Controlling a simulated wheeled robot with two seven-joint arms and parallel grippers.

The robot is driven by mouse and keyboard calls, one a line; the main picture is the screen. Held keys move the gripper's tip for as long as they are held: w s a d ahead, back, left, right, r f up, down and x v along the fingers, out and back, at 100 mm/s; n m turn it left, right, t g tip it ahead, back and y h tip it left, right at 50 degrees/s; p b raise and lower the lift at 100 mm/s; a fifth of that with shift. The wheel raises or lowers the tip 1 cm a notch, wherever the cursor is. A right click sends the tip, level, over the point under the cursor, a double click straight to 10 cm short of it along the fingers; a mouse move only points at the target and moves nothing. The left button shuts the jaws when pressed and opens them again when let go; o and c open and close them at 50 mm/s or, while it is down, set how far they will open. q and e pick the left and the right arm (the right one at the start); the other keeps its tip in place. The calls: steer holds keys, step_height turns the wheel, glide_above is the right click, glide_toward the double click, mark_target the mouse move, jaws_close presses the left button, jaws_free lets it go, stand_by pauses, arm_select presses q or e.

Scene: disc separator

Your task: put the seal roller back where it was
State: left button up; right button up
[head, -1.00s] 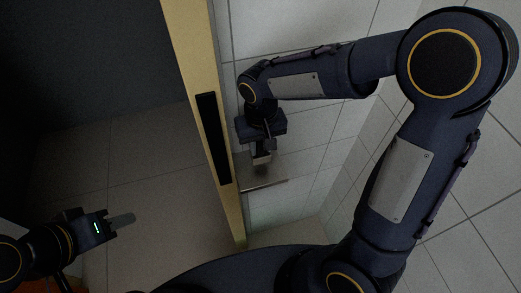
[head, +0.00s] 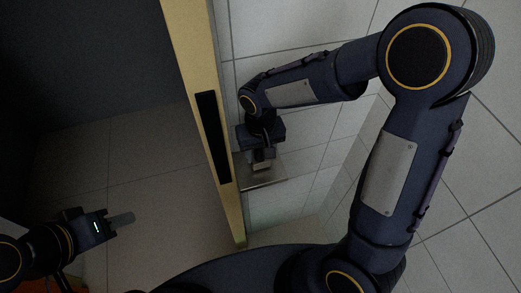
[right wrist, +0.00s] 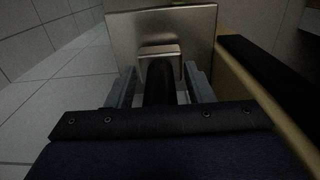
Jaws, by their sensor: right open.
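My right gripper (right wrist: 160,88) is open, its two grey fingers on either side of a dark rounded piece (right wrist: 159,82), which looks like the seal roller. A small pale metal block (right wrist: 158,51) caps its far end. I cannot tell whether the fingers touch it. Beyond it is a square metal plate (right wrist: 190,22). In the head view my right gripper (head: 262,163) is over the same small metal ledge (head: 270,183), and mostly hides the roller. My left gripper (head: 122,219) is far off at lower left, over the floor; its jaw state is unclear.
A yellow-edged upright panel (head: 228,205) with a black strip (head: 211,137) stands close to the left of the right gripper. Pale tiled floor (head: 470,215) is clear on the right. A dark area lies at upper left.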

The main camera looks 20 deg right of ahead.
steer(key=shift+r, duration=0.1)
step_height(320, 180, up, 12)
steer(key=shift+r, duration=0.1)
steer(key=shift+s+d+r, duration=0.15)
steer(key=shift+s+d, duration=0.05)
steer(key=shift+d, duration=0.15)
steer(key=s+d+m+t+y, duration=0.1)
steer(key=s+d, duration=0.3)
steer(key=s, duration=0.4)
steer(key=s+d+m+t+y, duration=0.1)
steer(key=s+d+t+y, duration=0.1)
steer(key=s+d+t, duration=0.2)
steer(key=shift+s+d+f+t+y, duration=0.3)
steer(key=shift+s+f+y, duration=0.1)
steer(key=shift+s, duration=1.45)
